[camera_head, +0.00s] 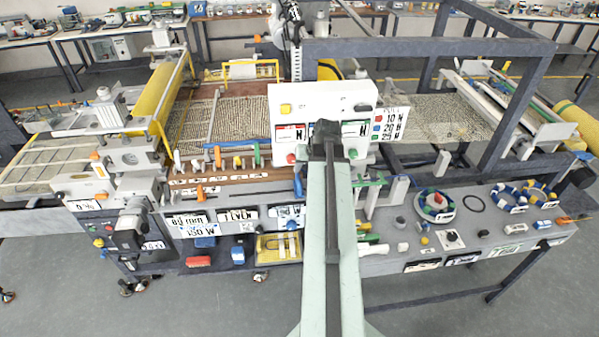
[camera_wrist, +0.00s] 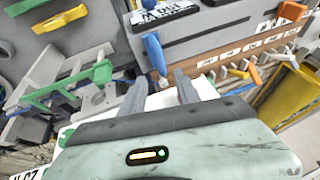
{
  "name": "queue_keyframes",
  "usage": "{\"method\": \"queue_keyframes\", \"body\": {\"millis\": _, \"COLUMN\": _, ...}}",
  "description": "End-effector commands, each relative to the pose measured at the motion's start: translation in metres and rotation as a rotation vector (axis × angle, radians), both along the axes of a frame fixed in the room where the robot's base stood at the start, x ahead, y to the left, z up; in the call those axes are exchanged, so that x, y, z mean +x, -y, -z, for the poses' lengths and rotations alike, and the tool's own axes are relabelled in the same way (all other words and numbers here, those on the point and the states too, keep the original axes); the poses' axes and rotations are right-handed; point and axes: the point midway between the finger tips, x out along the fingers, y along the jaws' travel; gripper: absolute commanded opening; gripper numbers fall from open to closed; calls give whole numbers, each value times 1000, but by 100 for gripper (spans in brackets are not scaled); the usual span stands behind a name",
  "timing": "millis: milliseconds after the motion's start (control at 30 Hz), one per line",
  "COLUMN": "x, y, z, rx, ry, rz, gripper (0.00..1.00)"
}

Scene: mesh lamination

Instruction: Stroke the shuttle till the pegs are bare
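My gripper (camera_wrist: 159,78) is open in the wrist view, its two dark fingers apart. A blue handle (camera_wrist: 153,52) with a pale tip stands just beyond the fingertips, not clasped; a blue handle (camera_head: 298,185) also shows beside my arm in the head view. A row of white and coloured upright pieces, possibly the pegs, stands along a brown lettered rail (camera_head: 220,178); in the wrist view orange, green and white ones show beside this rail (camera_wrist: 240,45). I cannot tell which part is the shuttle. In the head view my arm hides part of the machine's middle.
A white panel (camera_head: 300,105) with force labels stands above the rail. A yellow roll (camera_head: 160,88) lies at left and mesh (camera_head: 440,118) at right. A green lever (camera_wrist: 72,82) is close to my gripper's left. The grey front shelf (camera_head: 480,225) holds rings and small parts.

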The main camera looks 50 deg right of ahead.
Motion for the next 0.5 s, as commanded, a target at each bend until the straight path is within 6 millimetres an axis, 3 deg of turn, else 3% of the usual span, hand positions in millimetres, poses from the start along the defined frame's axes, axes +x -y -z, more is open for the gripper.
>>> {"method": "queue_keyframes", "body": {"millis": 167, "x": 6, "y": 1, "z": 17, "rx": 0, "ry": -2, "rz": -2, "gripper": 38}}
{"method": "queue_keyframes", "body": {"millis": 500, "x": 29, "y": 7, "z": 71, "rx": 0, "ry": -3, "rz": -3, "gripper": 38}}
